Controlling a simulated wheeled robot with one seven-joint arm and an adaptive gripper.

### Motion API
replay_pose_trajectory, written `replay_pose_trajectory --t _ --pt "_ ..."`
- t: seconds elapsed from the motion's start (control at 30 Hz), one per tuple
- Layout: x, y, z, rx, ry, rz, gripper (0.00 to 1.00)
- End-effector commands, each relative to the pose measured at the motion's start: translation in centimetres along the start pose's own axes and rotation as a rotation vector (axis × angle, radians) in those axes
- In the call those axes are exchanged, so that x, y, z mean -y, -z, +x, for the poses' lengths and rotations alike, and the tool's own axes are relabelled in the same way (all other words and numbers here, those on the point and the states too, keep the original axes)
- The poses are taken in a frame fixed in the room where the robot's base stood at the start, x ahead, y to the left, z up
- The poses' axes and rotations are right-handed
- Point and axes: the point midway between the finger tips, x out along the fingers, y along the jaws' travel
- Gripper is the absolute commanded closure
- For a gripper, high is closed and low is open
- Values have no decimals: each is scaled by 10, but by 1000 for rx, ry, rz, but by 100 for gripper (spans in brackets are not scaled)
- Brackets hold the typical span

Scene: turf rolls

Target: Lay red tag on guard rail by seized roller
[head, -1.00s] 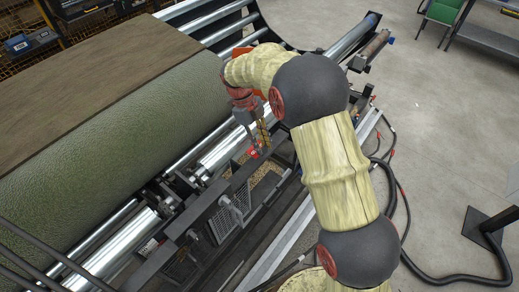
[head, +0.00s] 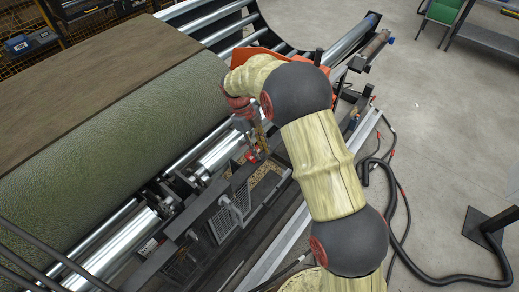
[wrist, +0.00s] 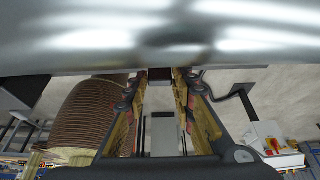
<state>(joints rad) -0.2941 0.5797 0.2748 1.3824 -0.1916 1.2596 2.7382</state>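A small red piece (head: 250,156), which looks like the red tag, shows at the tips of my gripper (head: 257,148) in the head view, over the dark guard rail (head: 205,217). In the wrist view, my gripper's two fingers (wrist: 160,80) stand apart, with a small dark reddish-brown block between their tips. I cannot tell whether they grip it or whether it is the tag. The rail (wrist: 250,68) crosses just beyond the tips. A shiny roller (wrist: 160,30) fills the top of the wrist view; it also shows in the head view (head: 222,152). I cannot tell which roller is seized.
A big green turf roll (head: 110,150) lies left of my gripper. A mesh guard (head: 228,215) hangs below the rail. Dark hoses (head: 390,190) trail on the floor at right. A ribbed brown cylinder (wrist: 92,115) stands at left in the wrist view. Open floor lies at right.

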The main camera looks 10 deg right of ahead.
Motion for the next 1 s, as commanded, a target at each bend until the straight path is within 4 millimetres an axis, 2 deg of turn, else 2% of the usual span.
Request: replay_pose_trajectory --t 0.27,0.63,0.77,1.0 --pt "0 0 0 0 0 0 58" --pt "0 1 -7 1 1 0 58" --pt "0 0 -25 3 2 0 58" --pt "0 0 -75 4 1 0 58"
